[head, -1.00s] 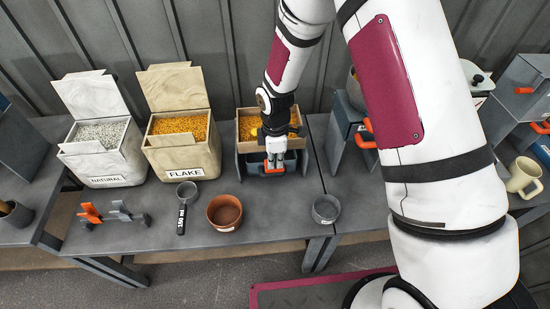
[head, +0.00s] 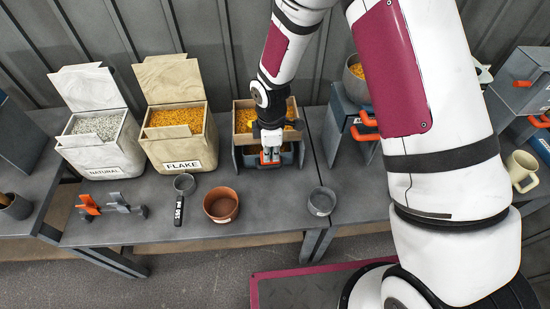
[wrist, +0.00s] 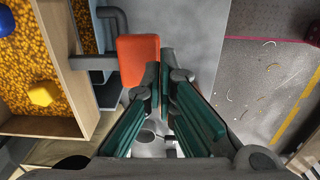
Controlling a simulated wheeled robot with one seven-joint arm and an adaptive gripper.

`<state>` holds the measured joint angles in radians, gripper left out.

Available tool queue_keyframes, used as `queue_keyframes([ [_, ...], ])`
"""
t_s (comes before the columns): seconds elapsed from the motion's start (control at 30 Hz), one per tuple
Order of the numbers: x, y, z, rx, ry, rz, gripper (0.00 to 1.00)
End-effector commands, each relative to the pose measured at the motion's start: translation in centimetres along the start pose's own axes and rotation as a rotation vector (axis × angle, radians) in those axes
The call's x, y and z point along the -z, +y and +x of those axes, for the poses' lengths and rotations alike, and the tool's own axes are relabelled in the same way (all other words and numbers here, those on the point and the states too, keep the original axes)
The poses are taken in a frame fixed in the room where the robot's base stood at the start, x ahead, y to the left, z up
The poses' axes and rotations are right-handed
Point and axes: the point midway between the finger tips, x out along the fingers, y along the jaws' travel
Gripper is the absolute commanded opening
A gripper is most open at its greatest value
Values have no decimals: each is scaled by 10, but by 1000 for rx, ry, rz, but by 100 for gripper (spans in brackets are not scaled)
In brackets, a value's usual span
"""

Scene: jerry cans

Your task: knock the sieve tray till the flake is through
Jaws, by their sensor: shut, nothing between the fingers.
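The sieve tray (head: 239,116) is a wooden frame holding orange flake, on a grey stand at the back middle of the bench. In the wrist view the tray's wooden wall (wrist: 62,75) is at the left, with flake (wrist: 35,50) and a yellow lump (wrist: 41,94) inside. My gripper (head: 268,151) is at the tray's front side; in the wrist view its fingers (wrist: 165,78) are shut with nothing between them. An orange handle (wrist: 139,60) on a grey bar sits just beside the fingertips; contact is unclear. The flake's level under the tray is hidden.
The FLAKE bin (head: 183,154) and NATURAL bin (head: 100,160) stand open to the left. A scoop (head: 180,205), a brown bowl (head: 221,205) and a grey cup (head: 321,201) stand along the front. A blue-grey unit (head: 345,125) is close on the right.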

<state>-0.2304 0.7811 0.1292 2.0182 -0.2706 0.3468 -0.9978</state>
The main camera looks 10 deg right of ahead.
Motion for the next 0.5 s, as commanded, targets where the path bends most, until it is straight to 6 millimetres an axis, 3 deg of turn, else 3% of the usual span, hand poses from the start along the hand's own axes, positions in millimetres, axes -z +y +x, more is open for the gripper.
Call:
queue_keyframes([
  [0.3,-2,-4,-62,-6,1,3,0],
  [0.5,-2,-7,-86,-5,0,2,0],
])
